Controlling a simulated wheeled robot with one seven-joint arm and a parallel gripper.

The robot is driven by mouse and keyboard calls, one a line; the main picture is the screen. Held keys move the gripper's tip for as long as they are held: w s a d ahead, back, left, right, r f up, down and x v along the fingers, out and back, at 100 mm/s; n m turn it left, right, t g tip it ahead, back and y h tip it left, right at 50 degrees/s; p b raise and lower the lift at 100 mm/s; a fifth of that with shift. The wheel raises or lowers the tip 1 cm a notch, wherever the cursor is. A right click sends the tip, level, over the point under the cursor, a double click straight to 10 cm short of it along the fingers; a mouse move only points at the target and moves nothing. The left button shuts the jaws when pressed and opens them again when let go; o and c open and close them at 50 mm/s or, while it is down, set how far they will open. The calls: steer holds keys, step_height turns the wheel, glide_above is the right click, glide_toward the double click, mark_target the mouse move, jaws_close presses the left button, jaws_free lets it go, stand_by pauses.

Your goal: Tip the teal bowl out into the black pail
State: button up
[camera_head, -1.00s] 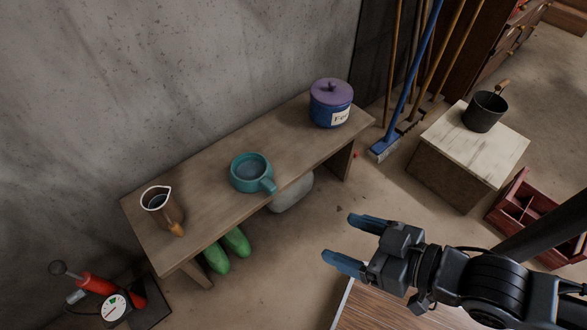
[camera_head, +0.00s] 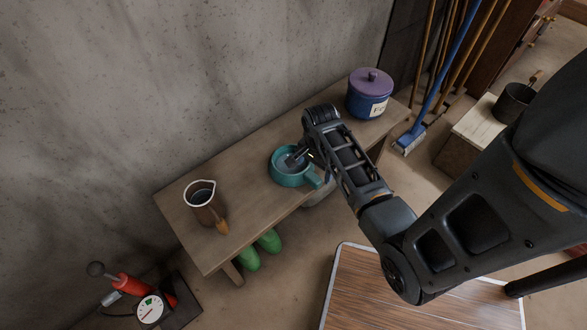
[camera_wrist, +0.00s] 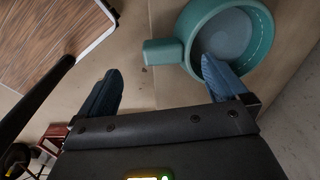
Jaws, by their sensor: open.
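The teal bowl (camera_head: 287,180) stands upright on the wooden bench, with a stubby handle on its right, near side. In the wrist view the bowl (camera_wrist: 187,22) shows a smooth pale grey surface inside; I cannot tell what it is. My gripper (camera_wrist: 161,66) is open, its blue fingers on either side of the handle (camera_wrist: 160,52). One finger reaches over the rim into the bowl's opening; the other is outside. Contact cannot be told. In the head view my gripper (camera_head: 303,158) partly covers the bowl. The black pail (camera_head: 512,104) stands on a pale-topped wooden block at the right.
On the bench (camera_head: 240,225), a brown jug (camera_head: 205,208) stands left of the bowl and a blue jar with a purple lid (camera_head: 368,97) stands right. Brooms (camera_head: 440,85) lean between bench and block (camera_head: 477,127). My arm crosses the right side.

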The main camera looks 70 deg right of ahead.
mark_target(313, 176)
steer(key=shift+w+d+m+y, duration=0.2)
steer(key=shift+d+m+y, duration=0.2)
steer(key=shift+m, duration=0.1)
steer(key=f, duration=0.2)
steer(key=f+b, duration=0.1)
steer(key=f, duration=0.4)
steer(key=shift+d+f+b, duration=0.25)
steer(key=shift+d+b, duration=0.05)
steer(key=shift+b, duration=0.1)
steer(key=shift+c, duration=0.5)
steer(key=c, duration=1.3)
